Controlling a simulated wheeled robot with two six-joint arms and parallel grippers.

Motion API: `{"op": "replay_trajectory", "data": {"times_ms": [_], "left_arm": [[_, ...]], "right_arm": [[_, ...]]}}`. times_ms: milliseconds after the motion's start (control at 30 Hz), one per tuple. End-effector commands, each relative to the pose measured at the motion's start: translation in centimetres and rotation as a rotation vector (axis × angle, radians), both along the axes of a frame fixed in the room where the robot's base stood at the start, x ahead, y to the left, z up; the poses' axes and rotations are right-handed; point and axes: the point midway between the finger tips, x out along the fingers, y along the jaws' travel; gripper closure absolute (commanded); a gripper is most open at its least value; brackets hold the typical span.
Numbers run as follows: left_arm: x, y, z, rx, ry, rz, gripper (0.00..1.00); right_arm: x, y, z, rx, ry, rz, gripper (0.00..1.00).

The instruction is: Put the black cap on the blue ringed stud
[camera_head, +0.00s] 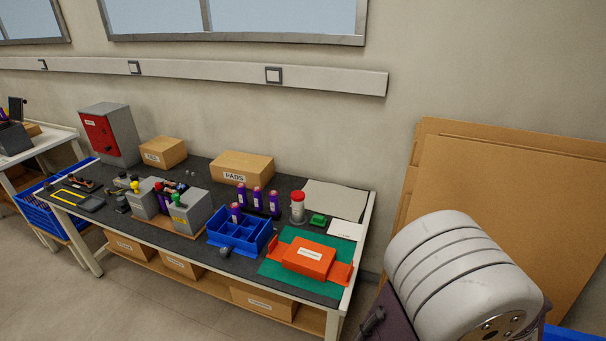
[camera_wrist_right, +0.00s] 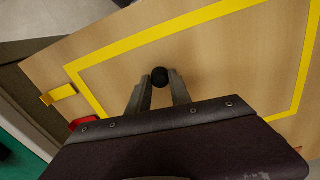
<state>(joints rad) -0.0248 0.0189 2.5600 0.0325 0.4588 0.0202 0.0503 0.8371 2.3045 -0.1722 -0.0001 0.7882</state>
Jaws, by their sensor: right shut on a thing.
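My right gripper (camera_wrist_right: 159,84) shows in the right wrist view, its two fingers shut on the black cap (camera_wrist_right: 159,75), a small dark round piece at the fingertips. In the head view, a grey two-block fixture (camera_head: 188,212) stands on the dark bench top (camera_head: 205,240). Yellow, red and green tops show on or around the fixture. I cannot make out a blue ring on any stud at this size. My left gripper is in neither view, and the head view does not show the right gripper.
The bench also holds a blue divided tray (camera_head: 238,235), several purple cylinders (camera_head: 257,199), a red-topped jar (camera_head: 297,208), an orange box (camera_head: 308,257) on a green mat (camera_head: 275,270), and cardboard boxes (camera_head: 242,167). A yellow-lined wooden panel (camera_wrist_right: 215,55) lies behind the right fingers.

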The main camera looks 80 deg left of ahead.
Motion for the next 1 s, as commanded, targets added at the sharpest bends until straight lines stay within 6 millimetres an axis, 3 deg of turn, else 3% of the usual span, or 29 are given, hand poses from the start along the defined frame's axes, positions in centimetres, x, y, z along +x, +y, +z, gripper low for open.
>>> {"op": "replay_trajectory", "data": {"times_ms": [400,1000], "left_arm": [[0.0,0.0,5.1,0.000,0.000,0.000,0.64],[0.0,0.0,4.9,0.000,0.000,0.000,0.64]], "right_arm": [[0.0,0.0,5.1,0.000,0.000,-0.001,1.00],[0.0,0.0,4.9,0.000,0.000,0.000,1.00]]}}
